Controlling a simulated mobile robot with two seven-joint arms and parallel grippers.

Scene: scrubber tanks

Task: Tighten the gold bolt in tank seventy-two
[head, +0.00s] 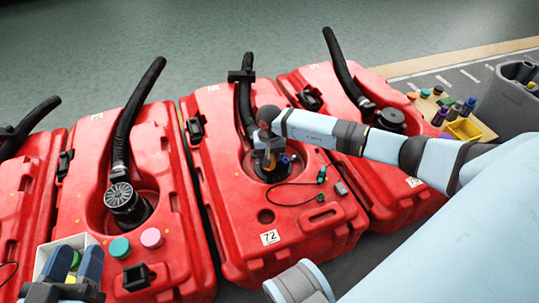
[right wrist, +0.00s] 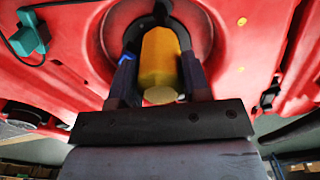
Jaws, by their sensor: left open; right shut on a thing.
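Tank seventy-two (head: 232,215) is the red tank in the middle of the head view, with its "72" label (head: 270,237) near the front. My right gripper (head: 270,160) is over the tank's round dark opening, pointing down. In the right wrist view the gold bolt (right wrist: 161,60) is a yellow-gold cylinder between the fingers of my right gripper (right wrist: 158,80), which is shut on it. The bolt lines up with the dark round opening (right wrist: 120,28); how deep it sits is hidden. My left gripper (head: 76,268) is open at the lower left.
Other red tanks stand on both sides. A thin black cable lies on tank seventy-two beside the opening. A teal cap (head: 120,247) and a pink cap (head: 151,237) sit on the tank to the left. A white box (head: 52,262) is by my left gripper. Coloured items stand on a board (head: 483,128) at right.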

